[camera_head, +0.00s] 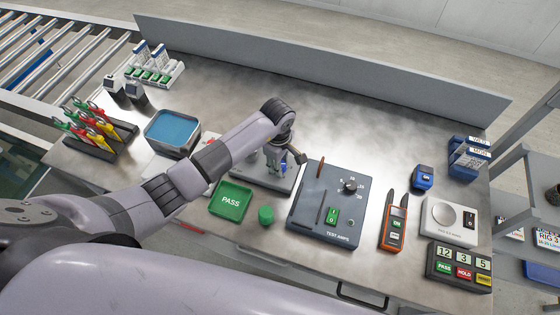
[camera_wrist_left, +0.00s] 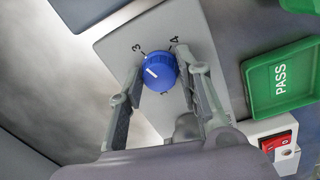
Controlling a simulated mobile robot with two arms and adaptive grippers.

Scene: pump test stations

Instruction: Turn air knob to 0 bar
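The air knob (camera_wrist_left: 161,72) is a round blue knob with a short white mark, seen in the left wrist view on a light grey panel (camera_wrist_left: 118,45). Numerals 3 and 4 are printed at its upper edge; the white mark lies toward its left side. Part of the scale is hidden. My left gripper (camera_wrist_left: 160,68) has one finger on each side of the knob, with a small gap showing at the left finger. My right gripper is out of view.
A green PASS tray (camera_head: 231,201) and a green round piece (camera_head: 266,215) lie in front of the station. A dark test unit (camera_head: 305,217) stands close on the right. A blue-lined tray (camera_head: 150,135) is on the left. The bench behind is clear.

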